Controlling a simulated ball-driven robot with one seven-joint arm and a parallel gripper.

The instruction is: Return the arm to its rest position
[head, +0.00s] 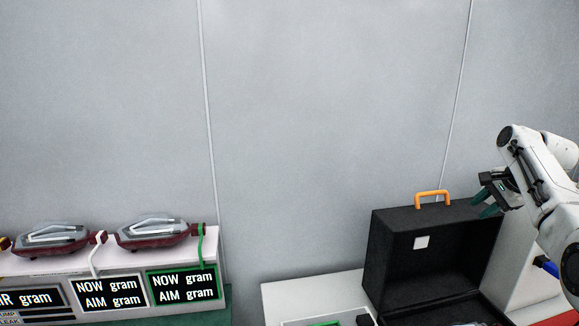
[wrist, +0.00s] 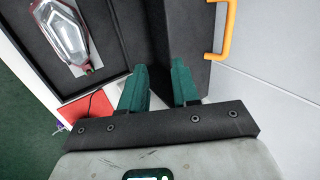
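My gripper (head: 484,203) is at the right of the head view, at the upper right edge of the open black case (head: 390,255). In the wrist view its two green fingers (wrist: 160,88) stand apart with nothing between them. The case's lid wall and orange handle (wrist: 227,30) lie just beyond the fingertips; contact cannot be told. A tail lamp (wrist: 62,36), red with a clear cover, lies inside the case in the wrist view.
Two tail lamps (head: 152,231) rest on a white stand with display panels (head: 182,285) at the left. A white table (head: 315,290) is under the case. A grey wall (head: 320,110) is behind.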

